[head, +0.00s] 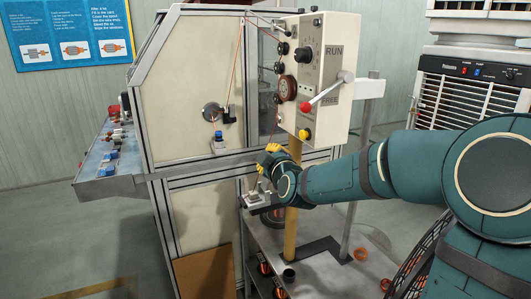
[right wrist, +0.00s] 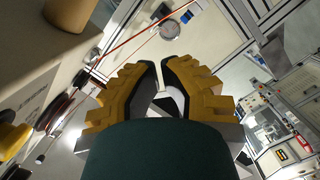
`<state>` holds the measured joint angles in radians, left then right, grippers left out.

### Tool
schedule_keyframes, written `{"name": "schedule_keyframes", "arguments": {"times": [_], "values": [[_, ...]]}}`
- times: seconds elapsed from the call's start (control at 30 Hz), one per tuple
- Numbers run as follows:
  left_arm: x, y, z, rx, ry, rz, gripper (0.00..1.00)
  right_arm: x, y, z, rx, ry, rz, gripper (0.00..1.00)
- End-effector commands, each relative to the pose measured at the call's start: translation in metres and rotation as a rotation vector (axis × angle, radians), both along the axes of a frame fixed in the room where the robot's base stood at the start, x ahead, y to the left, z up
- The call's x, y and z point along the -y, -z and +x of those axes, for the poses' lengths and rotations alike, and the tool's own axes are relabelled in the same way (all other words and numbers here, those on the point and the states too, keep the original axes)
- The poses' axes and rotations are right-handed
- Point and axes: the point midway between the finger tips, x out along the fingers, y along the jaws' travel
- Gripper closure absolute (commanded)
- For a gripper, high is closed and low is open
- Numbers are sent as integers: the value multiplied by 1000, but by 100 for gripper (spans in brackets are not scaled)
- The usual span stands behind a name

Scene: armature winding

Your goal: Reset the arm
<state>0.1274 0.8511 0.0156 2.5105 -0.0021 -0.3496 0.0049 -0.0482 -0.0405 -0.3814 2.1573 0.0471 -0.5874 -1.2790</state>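My right arm comes in from the right in the head view. My right gripper (head: 270,158) has yellow fingers and is in front of the winding machine, below and left of the white control box (head: 318,75). In the right wrist view the two fingers of this gripper (right wrist: 160,72) lean towards each other, with a narrow gap between their tips. Nothing is seen held between them. My left gripper is in neither view.
The winding machine's frame (head: 160,165) stands at centre left, with a sloped button panel (head: 108,155). A yellow post (head: 291,220) rises beside my right gripper. A red wire (right wrist: 128,42) runs near its fingers. A cooler (head: 470,85) stands at the right.

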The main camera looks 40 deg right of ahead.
Motion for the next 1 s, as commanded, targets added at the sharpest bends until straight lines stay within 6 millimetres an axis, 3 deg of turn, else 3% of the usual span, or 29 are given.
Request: {"name": "schedule_keyframes", "arguments": {"times": [0.57,0.67,0.77,0.87,1.0], "values": [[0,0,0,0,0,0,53,0,0,-1,0,0,0,100],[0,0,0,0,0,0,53,-6,10,3,-16,-11,18,100],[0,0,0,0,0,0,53,-24,39,11,-63,-39,81,100],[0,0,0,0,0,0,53,-55,90,20,-147,-79,194,100],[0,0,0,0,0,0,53,-106,174,19,-297,-114,394,100]]}}
